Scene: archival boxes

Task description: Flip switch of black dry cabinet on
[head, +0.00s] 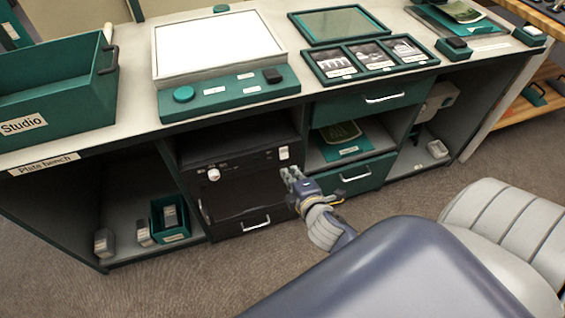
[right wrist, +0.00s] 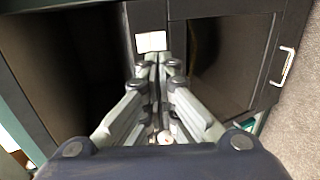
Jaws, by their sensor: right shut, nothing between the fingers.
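The black dry cabinet (head: 229,223) sits in the bench's lower bay, with a dark window in its door and a handle at the bottom. Its front panel carries a white rocker switch (head: 284,153) at the right and a round white knob (head: 213,174) at the left. My right gripper (head: 291,174) is shut and empty, its fingertips just below the switch in the head view. In the right wrist view the switch (right wrist: 151,41) shows just beyond the shut fingertips (right wrist: 157,58); I cannot tell whether they touch it. The switch's position is unclear. My left gripper is not in view.
The bench top (head: 135,108) overhangs the cabinet and holds a light panel (head: 215,45), a green Studio bin (head: 60,105) and a photo tray (head: 368,60). A green drawer (head: 350,175) with a handle is right of the cabinet. Carpet floor in front is open.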

